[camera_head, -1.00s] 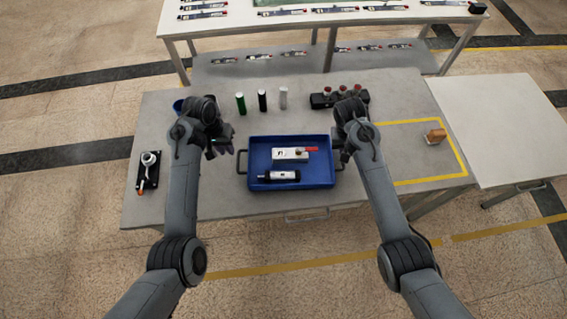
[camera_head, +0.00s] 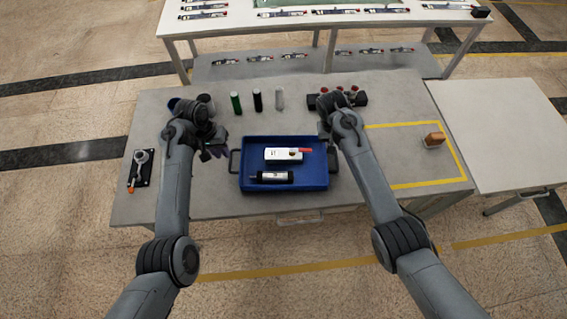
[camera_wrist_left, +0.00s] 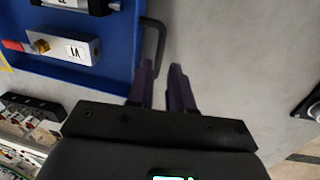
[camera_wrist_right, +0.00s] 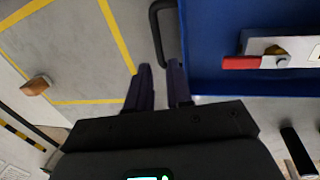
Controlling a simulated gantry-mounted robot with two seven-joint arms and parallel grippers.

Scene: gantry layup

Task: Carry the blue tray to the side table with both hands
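The blue tray (camera_head: 322,182) lies flat on the grey worktable. It holds a white box-like part with a red tip (camera_head: 284,154) and a dark cylinder with a white label (camera_head: 271,177). My left gripper (camera_wrist_left: 162,66) is open and empty beside the tray's dark left handle (camera_wrist_left: 161,42). My right gripper (camera_wrist_right: 160,64) is open, with the tray's right handle (camera_wrist_right: 153,25) running down in line with the gap between its fingers. I cannot tell whether the fingers reach around either handle. The white side table (camera_head: 505,125) stands at the right, its top bare.
Green, black and white cylinders (camera_head: 236,103) and a black holder with red-topped parts (camera_head: 358,99) stand behind the tray. An orange-brown block (camera_head: 434,139) sits inside the yellow outline. A black-based fixture (camera_head: 141,167) lies at the left. A parts bench (camera_head: 240,25) stands behind.

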